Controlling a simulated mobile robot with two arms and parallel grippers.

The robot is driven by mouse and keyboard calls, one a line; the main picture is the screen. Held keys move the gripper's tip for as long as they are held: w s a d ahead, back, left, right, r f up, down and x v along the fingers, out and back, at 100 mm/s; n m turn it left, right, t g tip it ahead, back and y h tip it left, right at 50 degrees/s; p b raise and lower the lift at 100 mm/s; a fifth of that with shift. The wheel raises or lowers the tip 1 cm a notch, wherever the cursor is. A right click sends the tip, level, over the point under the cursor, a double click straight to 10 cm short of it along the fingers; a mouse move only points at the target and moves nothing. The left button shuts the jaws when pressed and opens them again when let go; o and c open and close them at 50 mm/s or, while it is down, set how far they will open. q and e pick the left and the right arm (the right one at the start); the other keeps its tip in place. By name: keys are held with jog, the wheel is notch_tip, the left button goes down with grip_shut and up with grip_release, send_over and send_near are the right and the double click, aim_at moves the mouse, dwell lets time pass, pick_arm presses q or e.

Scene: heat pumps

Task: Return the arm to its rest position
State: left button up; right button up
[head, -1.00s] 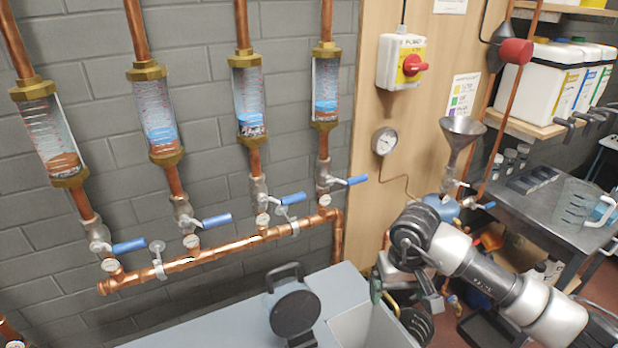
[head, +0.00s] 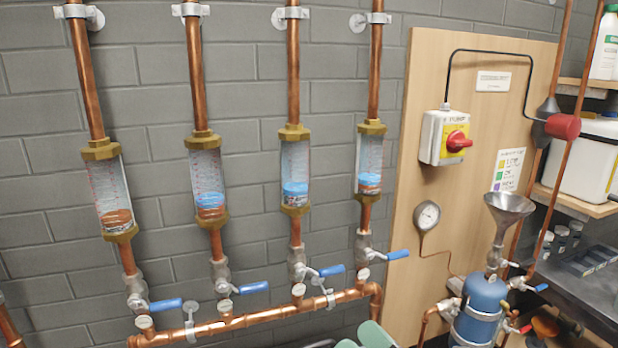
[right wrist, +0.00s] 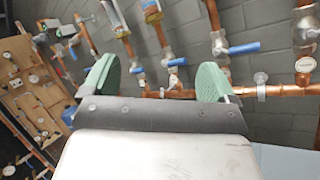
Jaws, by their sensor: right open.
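My right gripper (head: 362,338) shows only as green finger pads at the bottom edge of the head view, below the copper manifold. In the right wrist view its two green pads (right wrist: 155,78) stand wide apart with nothing between them, so it is open and empty. The rest of the right arm is out of the head view. My left arm and gripper are not in view.
A copper manifold (head: 252,314) with blue-handled valves and several sight glasses (head: 295,175) runs along the grey brick wall. A red rotary switch (head: 446,138), a gauge (head: 428,216) and a blue tank (head: 480,306) with a funnel (head: 508,206) are at the right.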

jog(key=s+d+f+m+h, duration=0.1)
jog(key=d+f+m+h, duration=0.6)
jog(key=m, duration=0.6)
jog(key=s+d+f+m+h, duration=0.1)
jog(key=d+f+m+h, duration=0.35)
jog(key=m+h, duration=0.7)
jog(key=s+d+f+m+g+y, duration=0.1)
jog(key=s+f+m+g, duration=0.55)
jog(key=s, duration=0.25)
jog(key=s+d+f+m+g+y, duration=0.1)
jog(key=s+f+m+g+y, duration=0.1)
jog(key=s+f+m+g, duration=0.65)
notch_tip(320, 180, down, 25)
jog(key=s+n, duration=0.2)
jog(key=n, duration=0.1)
jog(key=s+d+f, duration=0.2)
jog(key=s+f, duration=1.2)
jog(key=s, duration=0.1)
jog(key=shift+s+d+f+g, duration=0.2)
jog(key=shift+s+g, duration=0.1)
jog(key=shift+s, duration=0.05)
